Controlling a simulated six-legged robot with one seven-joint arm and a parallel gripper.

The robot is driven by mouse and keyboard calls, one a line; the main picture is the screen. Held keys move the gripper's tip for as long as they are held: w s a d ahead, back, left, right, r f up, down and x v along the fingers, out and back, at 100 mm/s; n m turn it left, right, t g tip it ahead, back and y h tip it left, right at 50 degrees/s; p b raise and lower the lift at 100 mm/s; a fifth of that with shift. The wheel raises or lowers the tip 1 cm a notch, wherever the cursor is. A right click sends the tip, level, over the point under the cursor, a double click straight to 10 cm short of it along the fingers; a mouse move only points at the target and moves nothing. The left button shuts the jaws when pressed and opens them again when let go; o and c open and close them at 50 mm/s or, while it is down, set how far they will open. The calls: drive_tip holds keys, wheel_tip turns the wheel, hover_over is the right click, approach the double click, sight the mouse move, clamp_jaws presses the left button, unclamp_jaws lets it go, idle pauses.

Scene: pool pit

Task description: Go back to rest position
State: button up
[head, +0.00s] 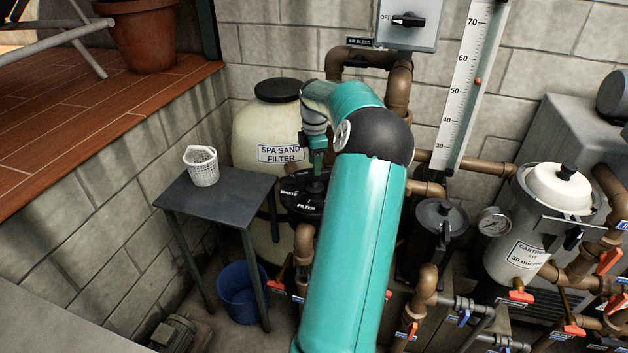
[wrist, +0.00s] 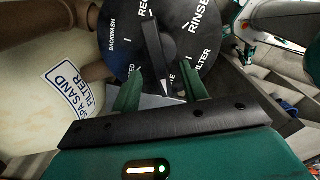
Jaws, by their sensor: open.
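My gripper (head: 318,168) hangs at the end of my teal arm, just above the black selector valve (head: 300,195) beside the spa sand filter tank (head: 262,125). In the wrist view my gripper (wrist: 160,88) is open, its two green fingers spread with a gap on both sides of the valve's dark handle (wrist: 157,48). The dial (wrist: 120,30) carries labels such as BACKWASH, RINSE and FILTER. The lower end of the handle shows between the fingers. I cannot tell how far the fingertips are above the dial. Nothing is held.
A grey table (head: 215,200) with a white basket (head: 201,165) stands left of the valve. A blue bucket (head: 240,290) is below it. Brown pipes (head: 398,85) rise behind my arm. A skimmer-like canister (head: 440,222) and a white cartridge filter (head: 535,225) stand to the right.

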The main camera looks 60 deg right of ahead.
drive_tip(key=shift+f, duration=1.45)
clamp_jaws()
